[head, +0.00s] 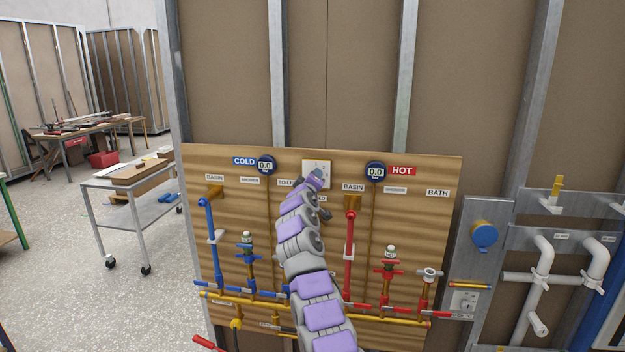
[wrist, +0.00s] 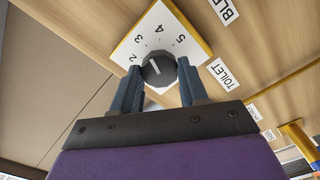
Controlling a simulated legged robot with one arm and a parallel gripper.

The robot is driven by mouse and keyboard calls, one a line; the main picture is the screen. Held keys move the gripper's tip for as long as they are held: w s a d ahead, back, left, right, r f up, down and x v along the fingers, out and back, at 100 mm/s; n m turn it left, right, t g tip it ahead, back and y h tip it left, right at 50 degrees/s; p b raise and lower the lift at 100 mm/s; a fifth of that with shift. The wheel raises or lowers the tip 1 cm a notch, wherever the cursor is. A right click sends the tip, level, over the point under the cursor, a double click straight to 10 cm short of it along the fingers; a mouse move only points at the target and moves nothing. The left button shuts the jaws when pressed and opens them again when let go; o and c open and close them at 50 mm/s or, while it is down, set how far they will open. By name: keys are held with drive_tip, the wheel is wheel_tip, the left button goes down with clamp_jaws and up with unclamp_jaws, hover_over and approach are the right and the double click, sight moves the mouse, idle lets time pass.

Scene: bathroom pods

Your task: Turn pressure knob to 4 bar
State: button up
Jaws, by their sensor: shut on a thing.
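The pressure knob (wrist: 158,70) is a dark round knob on a white square dial plate (wrist: 185,48) with a yellow edge. The dial numbers 2, 3, 4 and 5 show around its top. A pale line on the knob points up and left, toward the 2 and 3 side; its exact reading is hard to tell. My gripper (wrist: 157,76) is shut on the knob, one blue-grey finger on each side. In the head view the dial plate (head: 317,167) is at the top middle of the wooden board, and my gripper (head: 314,181) covers the knob.
The COLD gauge (head: 265,165) and HOT gauge (head: 375,171) both read 0.0. Blue pipes (head: 206,232) and red pipes (head: 350,250) stand out from the board below. A TOILET label (wrist: 224,75) is beside the dial. A wheeled trolley (head: 135,195) stands at left.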

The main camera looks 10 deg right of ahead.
drive_tip(key=shift+f+m+p, duration=0.25)
drive_tip(key=shift+m+p, duration=0.45)
drive_tip(key=shift+m, duration=0.45)
drive_tip(key=shift+f+m+p, duration=0.2)
drive_tip(key=shift+m+p, duration=0.45)
drive_tip(key=shift+m, duration=0.5)
drive_tip(key=o, duration=1)
drive_tip(key=shift+w, duration=0.15)
drive_tip(key=shift+o, duration=0.3)
drive_tip(key=shift+a+r, duration=0.1)
drive_tip(key=shift+r, duration=0.05)
drive_tip(key=shift+s+r, duration=0.1)
drive_tip(key=shift+s, duration=0.15)
